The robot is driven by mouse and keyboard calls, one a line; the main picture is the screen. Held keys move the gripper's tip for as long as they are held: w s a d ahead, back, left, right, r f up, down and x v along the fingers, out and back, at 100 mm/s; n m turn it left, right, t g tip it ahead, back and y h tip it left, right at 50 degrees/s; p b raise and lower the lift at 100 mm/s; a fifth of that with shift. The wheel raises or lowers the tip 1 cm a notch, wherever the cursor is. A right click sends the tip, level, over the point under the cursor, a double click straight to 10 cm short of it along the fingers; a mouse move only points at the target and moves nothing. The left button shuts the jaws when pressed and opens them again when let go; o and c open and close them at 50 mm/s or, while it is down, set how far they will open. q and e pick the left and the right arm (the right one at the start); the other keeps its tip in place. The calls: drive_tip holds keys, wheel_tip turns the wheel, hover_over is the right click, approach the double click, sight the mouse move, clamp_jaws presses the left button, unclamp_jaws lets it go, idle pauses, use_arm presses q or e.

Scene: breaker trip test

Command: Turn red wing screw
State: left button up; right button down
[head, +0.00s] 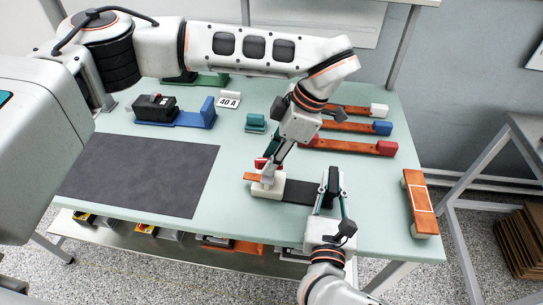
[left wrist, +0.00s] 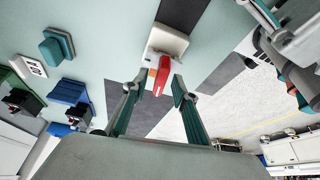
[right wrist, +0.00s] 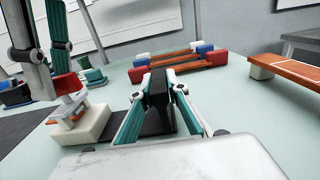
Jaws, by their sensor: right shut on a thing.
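The red wing screw (left wrist: 161,76) stands on a cream block (left wrist: 168,41) with a black base strip (head: 297,191). It also shows in the head view (head: 261,163) and the right wrist view (right wrist: 67,84). My left gripper (head: 271,164) is above the block, its fingers apart on either side of the red wing, with visible gaps in the left wrist view. My right gripper (head: 331,193) is shut on the black upright block (right wrist: 158,88) at the other end of the strip. The lower part of the screw is partly hidden.
A dark mat (head: 140,175) covers the table's left. Orange bars with white, blue and red (head: 386,148) end blocks lie behind. An orange board (head: 420,203) lies at the right edge. A teal block (head: 256,123), a "40 A" sign (head: 228,101) and a blue holder (head: 195,117) stand at the back.

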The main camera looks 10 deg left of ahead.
use_arm(q)
clamp_jaws()
drive_tip(key=shift+n, duration=0.4)
drive_tip(key=n+g, duration=0.1)
drive_tip(key=n, duration=0.2)
drive_tip(key=shift+w+h, duration=0.15)
drive_tip(key=shift+h, duration=0.15)
drive_tip(key=n, duration=0.2)
drive_tip(key=n+g+h, duration=0.1)
drive_tip(key=n, duration=0.1)
drive_tip(key=shift+a+g, duration=0.1)
drive_tip(key=shift+g, duration=0.2)
drive_tip(key=n+h, duration=0.1)
drive_tip(key=n, duration=0.3)
drive_tip(key=shift+w+a+g, duration=0.1)
drive_tip(key=shift+w+g, duration=0.05)
drive_tip(key=shift+g, duration=0.25)
drive_tip(key=shift+a+n+h, duration=0.1)
drive_tip(key=shift+n+h, duration=0.8)
drive_tip(key=shift+n, duration=1.2)
